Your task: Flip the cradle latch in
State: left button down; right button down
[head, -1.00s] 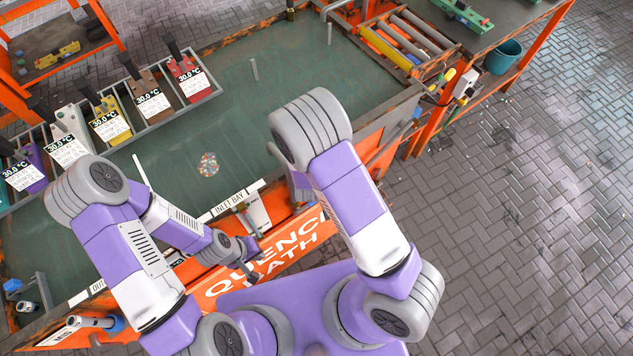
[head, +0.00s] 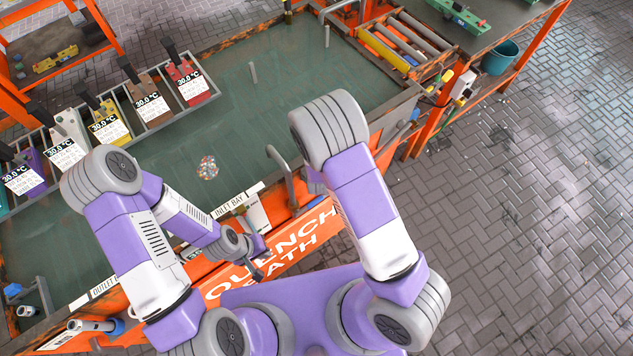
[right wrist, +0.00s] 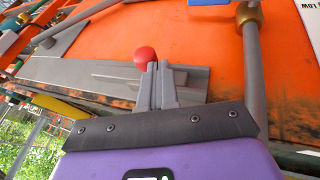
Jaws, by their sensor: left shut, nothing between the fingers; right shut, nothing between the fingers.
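In the right wrist view, a red ball knob (right wrist: 145,56) shows at the tips of my right gripper (right wrist: 162,66). I take it for the latch's knob; whether the fingers touch it I cannot tell. A grey metal plate (right wrist: 85,75) lies behind it, against an orange panel. The right fingers are together, with nothing between them. In the head view my right gripper is hidden behind its own arm. My left gripper (head: 262,268) is shut and empty, in front of the orange quench bath front (head: 290,250). The cradle itself is not clearly identifiable.
A grey upright tube (right wrist: 253,65) stands right of the right gripper. A bent grey tube (head: 281,168) rises at the bath's near edge, beside the inlet bay label (head: 230,203). A rack with several tagged blocks (head: 148,97) lines the far left. Paved floor (head: 540,220) is free at right.

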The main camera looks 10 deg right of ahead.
jog(key=a+p+v, duration=0.2)
jog(key=p+v, duration=0.2)
jog(key=v, duration=0.8)
jog(key=shift+s+f, duration=0.15)
jog(key=shift+s, duration=0.2)
